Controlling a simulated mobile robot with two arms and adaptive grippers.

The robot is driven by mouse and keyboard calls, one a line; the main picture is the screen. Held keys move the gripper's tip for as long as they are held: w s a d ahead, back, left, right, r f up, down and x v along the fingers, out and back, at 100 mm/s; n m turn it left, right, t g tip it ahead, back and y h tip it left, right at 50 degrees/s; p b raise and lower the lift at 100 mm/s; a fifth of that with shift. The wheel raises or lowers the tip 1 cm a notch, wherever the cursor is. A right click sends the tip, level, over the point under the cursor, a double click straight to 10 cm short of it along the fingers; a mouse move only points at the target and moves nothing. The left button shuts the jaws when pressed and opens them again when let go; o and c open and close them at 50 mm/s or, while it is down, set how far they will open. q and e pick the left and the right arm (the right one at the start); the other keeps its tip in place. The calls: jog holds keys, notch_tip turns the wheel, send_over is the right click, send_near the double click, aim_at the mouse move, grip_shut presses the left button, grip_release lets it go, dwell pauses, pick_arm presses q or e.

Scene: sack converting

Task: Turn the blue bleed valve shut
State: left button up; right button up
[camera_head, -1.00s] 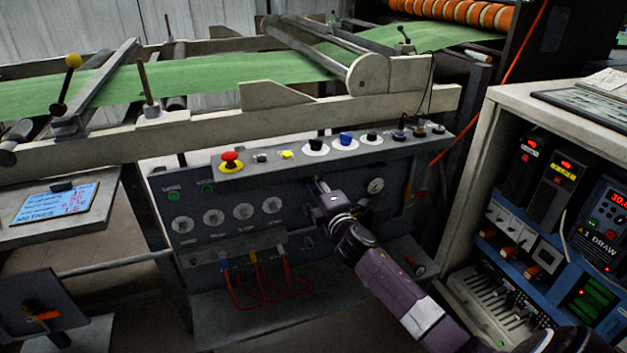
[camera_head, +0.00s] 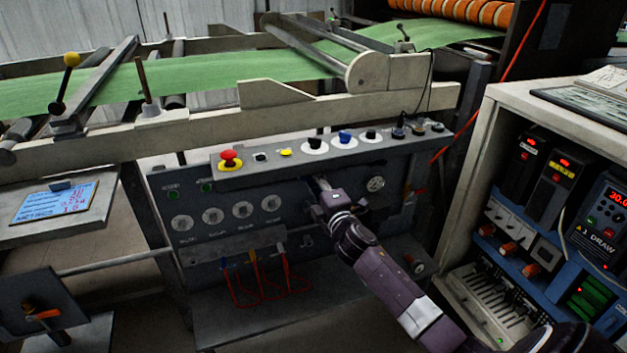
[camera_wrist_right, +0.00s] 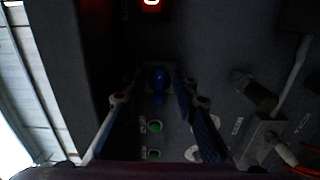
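The blue valve handle (camera_wrist_right: 158,84) shows in the right wrist view, on a dark panel face, with its grip pointing down the picture. My right gripper (camera_wrist_right: 158,88) has one finger on each side of it, with dark gaps showing between the handle and the fingers. In the head view my right gripper (camera_head: 322,184) is at the front of the grey control panel (camera_head: 225,240), below its top ledge, and hides the handle there. My left gripper is in neither view.
The ledge above carries a red mushroom button (camera_head: 230,158), a different blue knob (camera_head: 345,138) and black knobs. Red hoses (camera_head: 285,275) hang below the gauges. A cabinet of drives (camera_head: 490,130) stands at the right. Green web (camera_head: 200,80) runs behind.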

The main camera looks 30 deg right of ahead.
jog(key=v, duration=1.2)
jog(key=shift+f, duration=0.1)
dwell(0.4)
